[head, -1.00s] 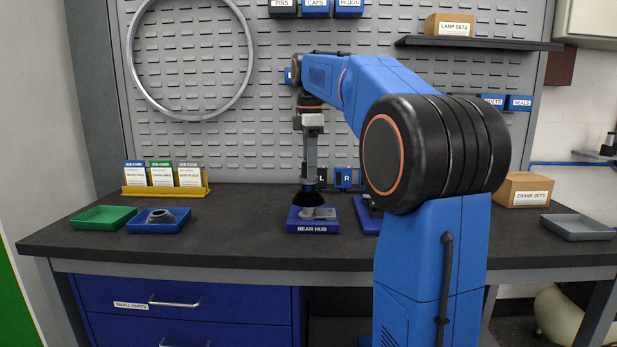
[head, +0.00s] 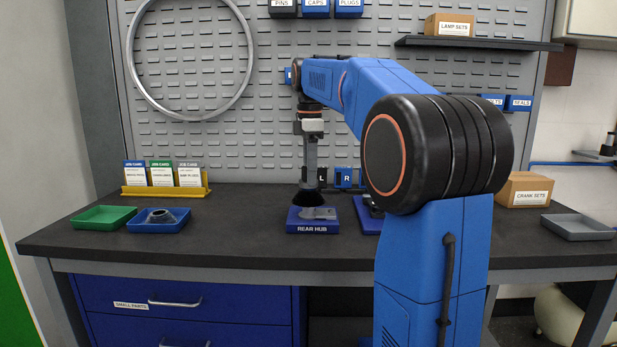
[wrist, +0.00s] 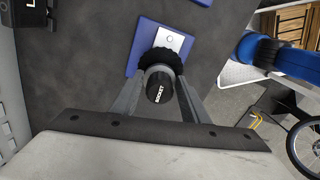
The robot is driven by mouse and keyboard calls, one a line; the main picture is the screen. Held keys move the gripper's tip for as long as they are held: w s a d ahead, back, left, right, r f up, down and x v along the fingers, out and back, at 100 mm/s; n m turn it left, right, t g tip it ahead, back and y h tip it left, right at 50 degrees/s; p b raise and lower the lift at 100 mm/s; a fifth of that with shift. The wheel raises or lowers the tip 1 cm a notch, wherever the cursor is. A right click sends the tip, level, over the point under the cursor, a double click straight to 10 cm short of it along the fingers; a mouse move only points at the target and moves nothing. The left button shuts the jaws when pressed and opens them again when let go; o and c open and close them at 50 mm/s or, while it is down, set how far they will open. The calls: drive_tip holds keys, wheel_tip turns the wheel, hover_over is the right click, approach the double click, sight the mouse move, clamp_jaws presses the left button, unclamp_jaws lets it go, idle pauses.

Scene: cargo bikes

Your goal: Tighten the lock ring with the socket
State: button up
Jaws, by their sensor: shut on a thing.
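My gripper (head: 310,180) points down over the blue block (head: 312,228) labelled REAR HUB. In the wrist view my gripper's fingers (wrist: 158,92) are shut on the black socket (wrist: 158,86), whose end reads SOCKET. In the head view the socket's dark lower part (head: 307,198) flares out just above or against the block; I cannot tell if they touch. A black toothed rim (wrist: 163,60) shows beyond the socket in the wrist view. A pale metal plate (wrist: 173,41) lies on the block beside it. I cannot make out the lock ring under the socket.
A blue tray (head: 143,226) holding a grey round part (head: 160,216) and an empty green tray (head: 104,217) stand at the left. Another blue block (head: 365,218) is right of the hub block, partly behind my arm. A grey tray (head: 578,228) lies far right. The front bench is clear.

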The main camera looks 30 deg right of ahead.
drive_tip(key=o, duration=0.6)
drive_tip(key=c, duration=0.6)
drive_tip(key=shift+f, duration=0.1)
drive_tip(key=m, duration=0.6)
drive_tip(key=shift+s+a, duration=0.1)
drive_tip(key=shift+s, duration=0.05)
drive_tip(key=m, duration=0.6)
drive_tip(key=shift+a+f+m, duration=0.1)
drive_tip(key=shift+m, duration=0.3)
